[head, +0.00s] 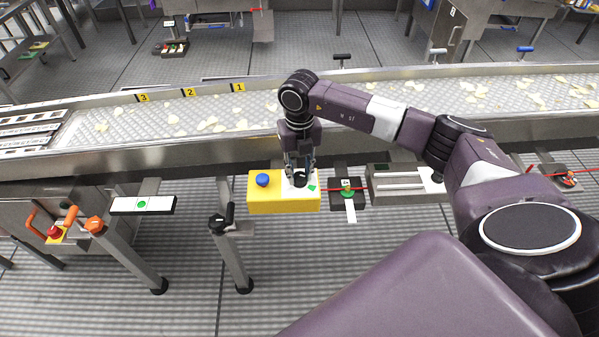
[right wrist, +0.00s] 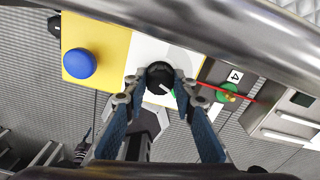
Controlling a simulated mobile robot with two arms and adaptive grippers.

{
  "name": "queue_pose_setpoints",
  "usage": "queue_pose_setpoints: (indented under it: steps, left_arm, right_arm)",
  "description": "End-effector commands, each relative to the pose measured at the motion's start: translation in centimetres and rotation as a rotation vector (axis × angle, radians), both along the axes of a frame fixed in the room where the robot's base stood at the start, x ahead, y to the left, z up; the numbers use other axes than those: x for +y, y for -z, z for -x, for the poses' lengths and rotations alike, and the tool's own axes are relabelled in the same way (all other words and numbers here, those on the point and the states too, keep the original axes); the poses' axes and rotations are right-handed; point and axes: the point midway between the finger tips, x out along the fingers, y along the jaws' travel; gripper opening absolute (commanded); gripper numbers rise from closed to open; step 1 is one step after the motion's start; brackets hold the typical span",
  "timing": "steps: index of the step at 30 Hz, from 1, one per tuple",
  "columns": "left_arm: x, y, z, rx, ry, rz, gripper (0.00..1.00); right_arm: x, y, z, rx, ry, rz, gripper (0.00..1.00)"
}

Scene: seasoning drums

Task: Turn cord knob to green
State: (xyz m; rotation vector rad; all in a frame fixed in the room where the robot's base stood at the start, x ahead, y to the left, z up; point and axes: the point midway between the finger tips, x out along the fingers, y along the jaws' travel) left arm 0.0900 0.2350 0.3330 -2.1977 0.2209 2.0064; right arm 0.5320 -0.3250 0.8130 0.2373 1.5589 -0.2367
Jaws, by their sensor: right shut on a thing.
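The black cord knob (right wrist: 159,76) sits on the white plate (right wrist: 148,50) of a yellow box (head: 283,205). A white pointer line on the knob points down and right in the right wrist view, toward a green mark partly hidden by a finger. The green mark (head: 312,188) shows in the head view right of the knob. My right gripper (head: 299,176) is shut on the knob, one finger on each side; it also shows in the right wrist view (right wrist: 158,88). My left gripper is not in view.
A blue button (head: 263,180) is on the box, left of the knob. A red cord runs right from the box past a dark unit labelled 4 (head: 347,200). The conveyor's metal edge (head: 200,160) is close behind my gripper.

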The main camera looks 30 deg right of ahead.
Motion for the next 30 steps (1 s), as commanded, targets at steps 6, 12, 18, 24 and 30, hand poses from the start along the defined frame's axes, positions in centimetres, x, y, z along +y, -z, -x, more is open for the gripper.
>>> queue_pose_setpoints:
  steps: [6,12,18,24,30]
  left_arm:
    - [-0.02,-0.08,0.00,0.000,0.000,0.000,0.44]
    - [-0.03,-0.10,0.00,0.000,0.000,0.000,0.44]
    - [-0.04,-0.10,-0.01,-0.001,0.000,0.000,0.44]
    - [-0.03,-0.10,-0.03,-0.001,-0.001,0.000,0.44]
    - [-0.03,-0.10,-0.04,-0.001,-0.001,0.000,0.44]
  right_arm:
    - [-0.08,-0.18,-0.13,-0.004,0.096,0.000,0.00]
    - [-0.10,-0.18,-0.14,-0.004,0.137,0.000,0.00]
    - [-0.10,-0.19,-0.15,-0.004,0.146,0.000,0.00]
    - [-0.10,-0.20,-0.17,-0.005,0.145,0.001,0.00]
    - [-0.09,-0.15,-0.12,-0.004,0.145,0.000,0.41]
